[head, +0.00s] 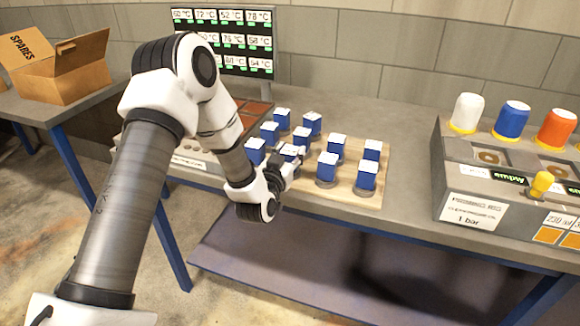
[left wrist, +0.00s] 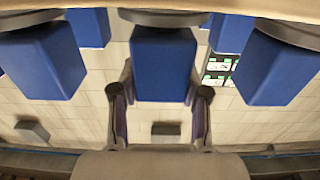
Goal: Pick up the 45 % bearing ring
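Several blue blocks with white tops stand upright on round grey bases on a wooden board (head: 312,190). Any percent marks on them are too small to read, so I cannot tell which one is the 45 % bearing ring. My left gripper (head: 287,168) is at the front of the board, beside a partly hidden blue block (head: 291,152). In the left wrist view, which is upside down, its two fingers (left wrist: 160,98) are apart, at either side of the middle blue block's (left wrist: 163,65) near end, with small gaps. My right gripper is not in view.
Other blue blocks (head: 326,168) stand close to the gripper on the right. A grey console (head: 470,205) with white, blue and orange caps and a yellow knob stands at right. A display board (head: 222,40) stands behind. A cardboard box (head: 62,68) sits on the left table.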

